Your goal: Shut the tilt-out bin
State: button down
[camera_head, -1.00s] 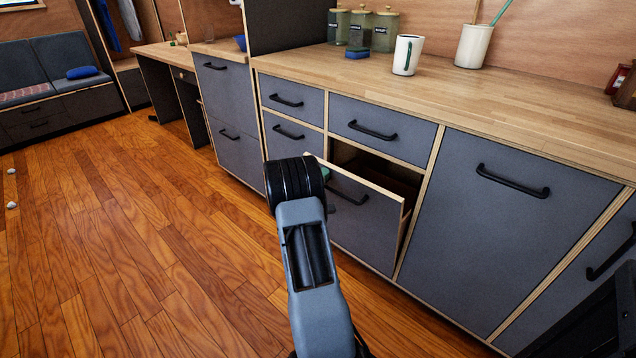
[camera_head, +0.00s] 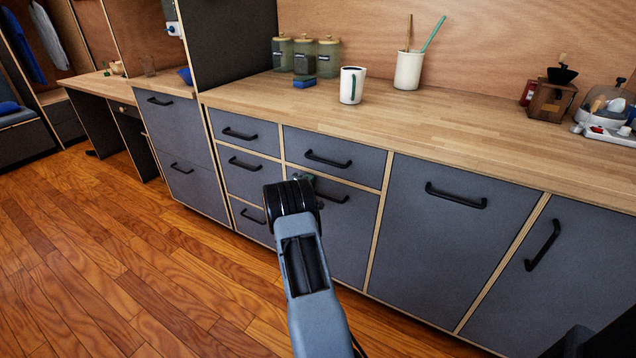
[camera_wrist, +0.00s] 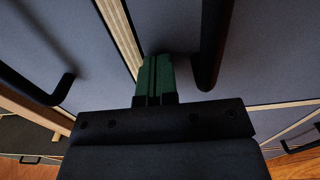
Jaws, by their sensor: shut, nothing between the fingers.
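The tilt-out bin (camera_head: 352,232) is the grey front with a black bar handle below the drawer in the middle of the cabinet row. Its front now looks level with the fronts beside it, with no gap at its top edge. My gripper (camera_head: 306,179) is at the upper left part of this front, left of its handle (camera_head: 332,196). In the wrist view my green fingers (camera_wrist: 155,76) are shut together and empty, at the grey panel by a pale wooden edge. The handle (camera_wrist: 212,45) is right of them. My arm hides the front's lower left part.
Drawers (camera_head: 252,181) stand left of the bin and a wide cabinet front (camera_head: 432,240) right of it. The wooden counter (camera_head: 440,125) above holds a mug (camera_head: 351,86), jars and a utensil pot. The wooden floor (camera_head: 150,280) at left is clear.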

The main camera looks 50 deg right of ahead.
jog(key=shift+w+d+r, duration=0.2)
jog(key=shift+d+r, duration=0.2)
jog(key=shift+r, duration=0.1)
jog(key=shift+s+d, duration=0.1)
jog(key=shift+r, duration=0.15)
jog(key=shift+s+a+f+p, duration=0.15)
jog(key=shift+a+p, duration=0.25)
jog(key=shift+p, duration=0.4)
jog(key=p+v, duration=0.3)
jog(key=v, duration=1.1)
jog(key=shift+f, duration=0.45)
